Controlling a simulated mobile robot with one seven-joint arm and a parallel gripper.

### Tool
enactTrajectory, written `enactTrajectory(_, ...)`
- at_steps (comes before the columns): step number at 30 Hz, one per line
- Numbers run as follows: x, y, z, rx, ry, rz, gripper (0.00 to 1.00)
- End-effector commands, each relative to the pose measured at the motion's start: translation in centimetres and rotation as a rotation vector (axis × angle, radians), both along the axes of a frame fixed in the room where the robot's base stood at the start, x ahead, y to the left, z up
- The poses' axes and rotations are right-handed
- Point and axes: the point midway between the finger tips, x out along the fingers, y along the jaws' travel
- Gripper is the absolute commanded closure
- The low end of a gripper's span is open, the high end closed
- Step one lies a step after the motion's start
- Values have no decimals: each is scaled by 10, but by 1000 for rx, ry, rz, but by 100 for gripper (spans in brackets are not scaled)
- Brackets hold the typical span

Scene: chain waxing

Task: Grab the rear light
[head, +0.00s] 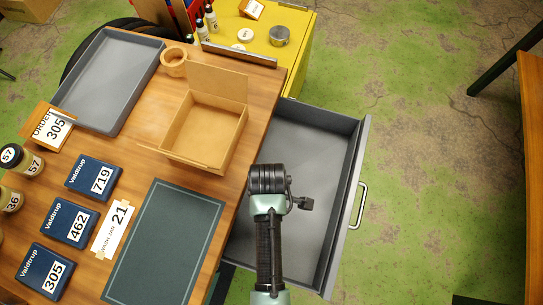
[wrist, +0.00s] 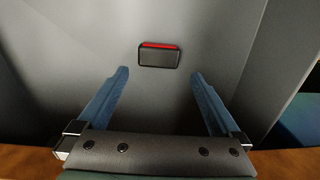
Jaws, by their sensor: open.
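The rear light (wrist: 159,55) is a small dark block with a red strip along its top edge. In the wrist view it lies on the grey floor of the open drawer, ahead of my gripper and roughly centred between the fingers. My gripper (wrist: 158,88) is open and empty, with its two blue fingers apart and short of the light. In the head view my arm reaches over the drawer (head: 341,200), and its wrist hides part of the inside. I cannot make out the rear light there.
The wooden table (head: 147,155) is left of the drawer. It holds an open cardboard box (head: 172,150), a grey tray (head: 68,113), a dark mat (head: 165,245) and several blue boxes (head: 94,178). The drawer walls stand around my gripper. A yellow cabinet (head: 290,62) stands behind.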

Motion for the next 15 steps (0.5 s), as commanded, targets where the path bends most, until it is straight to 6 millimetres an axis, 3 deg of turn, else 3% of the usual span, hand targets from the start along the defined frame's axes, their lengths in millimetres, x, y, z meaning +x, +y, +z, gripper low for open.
enactTrajectory(15,2,-2,-54,0,-2,-1,0)
